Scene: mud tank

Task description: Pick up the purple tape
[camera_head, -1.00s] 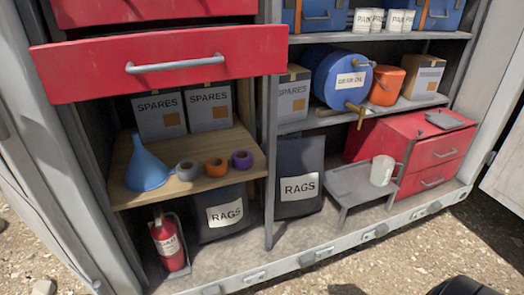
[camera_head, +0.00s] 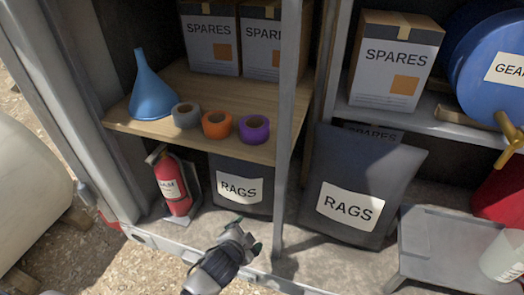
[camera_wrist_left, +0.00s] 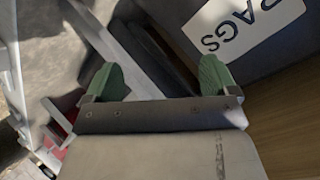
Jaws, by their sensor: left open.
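The purple tape (camera_head: 254,128) is a roll lying flat near the front edge of the wooden shelf (camera_head: 150,122), at the right end of a row of tapes. An orange tape (camera_head: 217,124) and a grey tape (camera_head: 186,115) lie to its left. My left gripper (camera_head: 244,236) is open and empty, low in front of the shelf and below the purple tape. In the left wrist view its two green fingertips (camera_wrist_left: 160,80) are spread apart, with no tape in sight. My right gripper is not in view.
A blue funnel (camera_head: 147,90) stands left of the tapes, with spares boxes (camera_head: 211,40) behind. A grey upright post (camera_head: 285,150) stands right of the purple tape. Below the shelf are a fire extinguisher (camera_head: 173,183) and a rags bag (camera_head: 240,188), also in the left wrist view (camera_wrist_left: 285,60).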

